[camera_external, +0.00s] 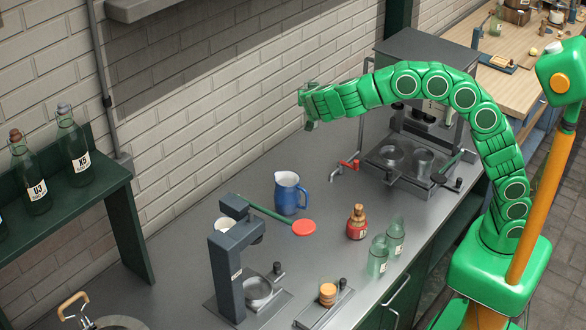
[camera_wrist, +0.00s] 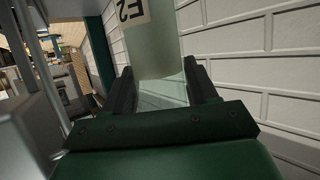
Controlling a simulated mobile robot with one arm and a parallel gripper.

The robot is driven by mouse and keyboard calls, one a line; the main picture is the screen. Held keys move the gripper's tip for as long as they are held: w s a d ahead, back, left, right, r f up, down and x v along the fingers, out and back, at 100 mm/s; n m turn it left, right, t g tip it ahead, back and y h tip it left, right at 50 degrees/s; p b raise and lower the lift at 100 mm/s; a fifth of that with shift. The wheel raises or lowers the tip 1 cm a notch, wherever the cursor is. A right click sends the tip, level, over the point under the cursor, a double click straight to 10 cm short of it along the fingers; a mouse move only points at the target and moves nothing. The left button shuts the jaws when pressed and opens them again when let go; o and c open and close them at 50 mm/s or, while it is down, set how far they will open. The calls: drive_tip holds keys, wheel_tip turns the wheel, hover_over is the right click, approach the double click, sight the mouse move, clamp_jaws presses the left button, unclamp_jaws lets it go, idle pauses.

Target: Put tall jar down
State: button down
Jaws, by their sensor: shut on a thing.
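My gripper (camera_external: 306,103) is at the far end of the green arm, raised above the counter (camera_external: 345,210) near the brick wall. In the wrist view my gripper (camera_wrist: 159,75) has its two dark fingers on either side of a pale green glass jar (camera_wrist: 160,48) and is shut on it. The jar carries a cream label at the picture's top edge, turned upside down and partly cut off. The jar's far end is out of the wrist view. In the external view the jar is hard to make out against the wall and the fingers.
A dark stand (camera_external: 228,262) with a red-tipped lever is nearer. A grey machine (camera_external: 420,60) is behind the arm. A green shelf (camera_external: 95,190) at left holds bottles.

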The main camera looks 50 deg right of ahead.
drive_tip(key=s+a+f+m+g+h, duration=0.2)
drive_tip(key=s+a+f+m+g, duration=0.1)
drive_tip(key=s+a, duration=0.4)
drive_tip(key=w+a+f, duration=0.3)
drive_tip(key=w+f, duration=1)
drive_tip(key=shift+w+f, duration=0.15)
idle(0.9)
drive_tip(key=shift+a+f, duration=0.1)
drive_tip(key=shift+a, duration=0.05)
drive_tip(key=shift+c, duration=1.6)
unclamp_jaws()
drive_tip(key=v, duration=1.2)
drive_tip(key=shift+w+m, duration=0.15)
drive_tip(key=shift+m, duration=0.15)
